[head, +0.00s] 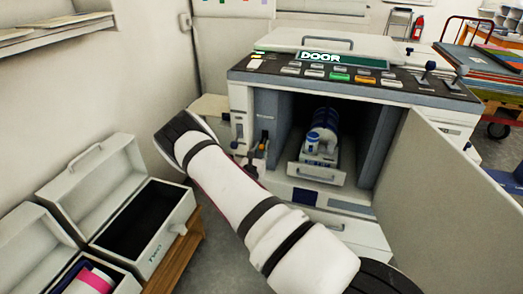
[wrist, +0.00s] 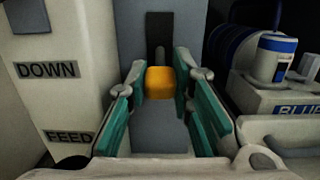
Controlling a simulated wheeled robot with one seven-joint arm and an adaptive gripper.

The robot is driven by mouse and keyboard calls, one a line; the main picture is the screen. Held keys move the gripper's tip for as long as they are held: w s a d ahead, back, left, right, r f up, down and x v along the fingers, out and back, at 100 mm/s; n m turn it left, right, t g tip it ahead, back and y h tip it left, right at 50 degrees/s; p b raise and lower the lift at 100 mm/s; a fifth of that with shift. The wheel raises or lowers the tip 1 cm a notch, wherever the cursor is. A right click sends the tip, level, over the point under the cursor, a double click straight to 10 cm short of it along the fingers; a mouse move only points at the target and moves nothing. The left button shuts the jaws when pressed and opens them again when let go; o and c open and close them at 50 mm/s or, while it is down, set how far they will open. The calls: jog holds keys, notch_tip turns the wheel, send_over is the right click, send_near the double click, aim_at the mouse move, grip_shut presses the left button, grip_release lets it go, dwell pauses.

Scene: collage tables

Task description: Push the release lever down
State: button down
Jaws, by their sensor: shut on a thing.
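The release lever has a yellow-orange knob (wrist: 160,83) on a dark slotted panel, seen in the wrist view. In the head view the small orange knob (head: 263,146) shows on the machine's front, left of the open bay. My gripper (wrist: 158,76) has its teal-padded fingers on both sides of the knob and is shut on it. The knob sits at the fingertips, below the upper part of the dark slot. The lever's lower part is hidden. In the head view my white arm covers the area in front and the gripper is small.
The open bay holds a blue-and-white drum (head: 322,140) on a pulled-out carriage. The open door (head: 445,185) hangs to the right. "DOWN" and "FEED" labels mark a panel (wrist: 55,100) left of the gripper. Open white cases (head: 150,215) stand at the left.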

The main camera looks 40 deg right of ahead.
jog(key=c, duration=1.7)
grip_release()
jog(key=shift+a, duration=0.1)
jog(key=v, duration=1.2)
jog(key=shift+f, duration=0.1)
